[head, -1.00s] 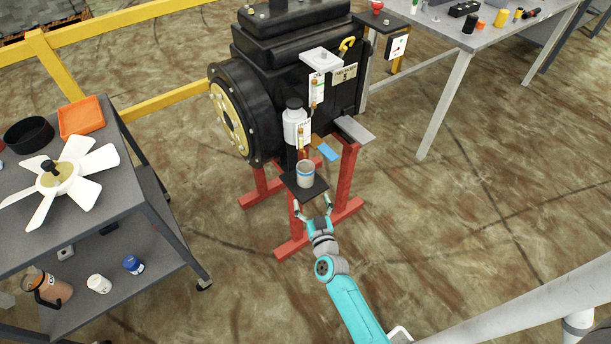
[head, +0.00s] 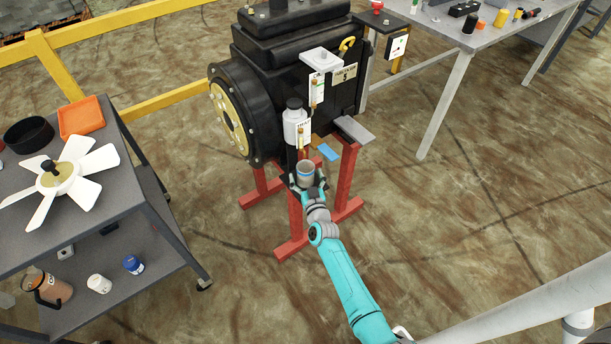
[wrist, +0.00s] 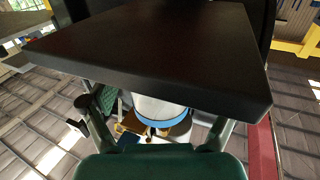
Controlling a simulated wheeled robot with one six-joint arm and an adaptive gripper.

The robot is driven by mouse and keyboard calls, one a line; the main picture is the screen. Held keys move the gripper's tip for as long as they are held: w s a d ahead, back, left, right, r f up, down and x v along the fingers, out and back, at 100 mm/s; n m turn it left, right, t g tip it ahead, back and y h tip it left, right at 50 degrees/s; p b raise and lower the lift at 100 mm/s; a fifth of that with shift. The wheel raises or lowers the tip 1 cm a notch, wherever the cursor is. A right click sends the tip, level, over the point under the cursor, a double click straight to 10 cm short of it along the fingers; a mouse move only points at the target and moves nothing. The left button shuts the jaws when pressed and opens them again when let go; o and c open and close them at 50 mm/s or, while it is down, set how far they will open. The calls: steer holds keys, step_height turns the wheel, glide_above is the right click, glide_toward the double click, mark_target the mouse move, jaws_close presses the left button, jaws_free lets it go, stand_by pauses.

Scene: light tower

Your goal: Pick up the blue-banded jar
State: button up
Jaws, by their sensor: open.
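The blue-banded jar (head: 306,168) is a grey, open-topped cup standing on a small dark shelf in front of the black machine. My gripper (head: 306,184) is open, with its fingers on either side of the jar in the head view. In the wrist view the jar's pale side and blue band (wrist: 160,109) show between the two spread fingers of my gripper (wrist: 160,130). The dark shelf (wrist: 150,50) fills the upper part of that view and hides part of the jar. I cannot tell whether a finger touches it.
A white bottle (head: 295,125) and brass fittings stand close behind the jar on the black machine (head: 290,60). Red stand legs (head: 347,180) are below. A grey cart (head: 110,200) with a white fan is at left. A grey table (head: 480,40) is at upper right.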

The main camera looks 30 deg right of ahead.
mark_target(308, 174)
steer(key=shift+w+d, duration=0.15)
steer(key=shift+w, duration=0.25)
steer(key=c, duration=1.4)
steer(key=shift+r, duration=0.2)
steer(key=shift+r, duration=1.55)
steer(key=shift+v, duration=8.95)
